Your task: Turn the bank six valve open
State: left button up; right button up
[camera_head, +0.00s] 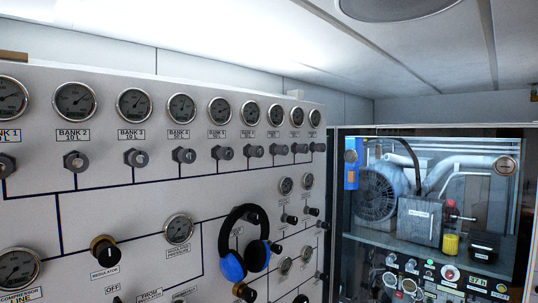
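A white fill panel stands at the left and recedes to the right, with a row of gauges and a valve knob below each. By its place in the row, sixth from the left, the bank six valve (254,151) is a small grey knob under the bank six gauge (250,111). Its label is too small to read for certain, and I cannot tell whether the valve is open or shut. Neither of my grippers is in view.
A glass-fronted machine cabinet (431,257) stands to the right. The space before the upper valve row looks clear.

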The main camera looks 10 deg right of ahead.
aim_at(256, 150)
jog(key=z, duration=0.95)
jog(key=i, duration=0.6)
jog(key=u, duration=0.25)
